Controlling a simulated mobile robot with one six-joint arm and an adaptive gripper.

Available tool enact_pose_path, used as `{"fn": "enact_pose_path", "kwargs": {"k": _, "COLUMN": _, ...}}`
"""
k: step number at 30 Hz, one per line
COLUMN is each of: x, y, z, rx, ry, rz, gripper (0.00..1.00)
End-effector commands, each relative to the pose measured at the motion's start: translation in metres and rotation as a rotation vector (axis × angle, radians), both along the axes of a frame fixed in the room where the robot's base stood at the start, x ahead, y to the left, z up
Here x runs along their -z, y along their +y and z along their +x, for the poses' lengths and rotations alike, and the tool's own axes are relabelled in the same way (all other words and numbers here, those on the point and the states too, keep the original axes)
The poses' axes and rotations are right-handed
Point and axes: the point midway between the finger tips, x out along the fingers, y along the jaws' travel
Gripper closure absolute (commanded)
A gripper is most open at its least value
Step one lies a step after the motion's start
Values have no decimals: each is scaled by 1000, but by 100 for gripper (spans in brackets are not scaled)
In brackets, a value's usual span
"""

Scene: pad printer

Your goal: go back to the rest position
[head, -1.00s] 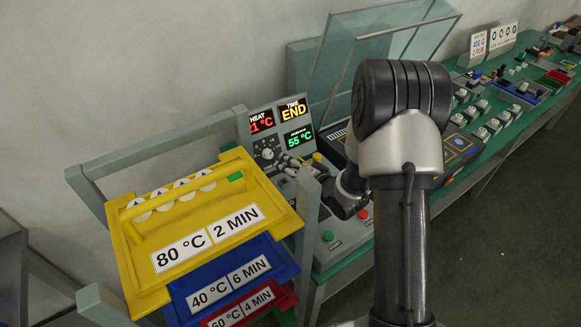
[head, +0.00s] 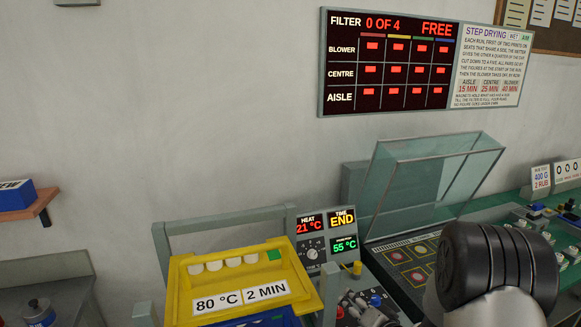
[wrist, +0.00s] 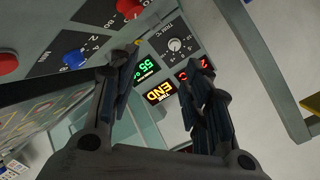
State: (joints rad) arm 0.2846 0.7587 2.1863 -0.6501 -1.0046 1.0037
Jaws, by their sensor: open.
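My gripper (head: 348,302) is at the bottom of the head view, just in front of and below the control panel (head: 327,272). In the wrist view my gripper (wrist: 162,82) has its two dark fingers spread apart, with nothing between them. The panel's red HEAT display (head: 308,224) reads 21 °C, the yellow TIME display (head: 342,219) reads END, and a green display (head: 344,244) reads 55 °C. A dial (head: 312,254) sits below them and also shows in the wrist view (wrist: 175,45), apart from the fingers. No marked rest position is visible.
A yellow tray (head: 180,290) labelled 80 °C, 2 MIN stands in a grey rack (head: 160,245) left of the panel. A glass lid (head: 430,185) stands raised behind my arm. A red-lit FILTER board (head: 390,65) hangs on the wall. A dark bench (head: 60,275) is at left.

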Motion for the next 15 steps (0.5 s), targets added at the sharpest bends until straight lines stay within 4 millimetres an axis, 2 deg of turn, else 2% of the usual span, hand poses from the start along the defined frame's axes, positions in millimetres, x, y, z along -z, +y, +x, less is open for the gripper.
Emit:
{"fn": "enact_pose_path", "kwargs": {"k": 1, "x": -15, "y": -2, "z": 3, "rx": 3, "ry": -8, "rz": -37, "gripper": 55}}
{"fn": "enact_pose_path", "kwargs": {"k": 8, "x": -47, "y": -13, "z": -3, "rx": 23, "ry": 39, "rz": -197, "gripper": 55}}
{"fn": "enact_pose_path", "kwargs": {"k": 11, "x": -66, "y": -17, "z": -10, "rx": 33, "ry": 66, "rz": -274, "gripper": 55}}
{"fn": "enact_pose_path", "kwargs": {"k": 15, "x": -99, "y": -24, "z": -29, "rx": 47, "ry": 118, "rz": -395, "gripper": 55}}
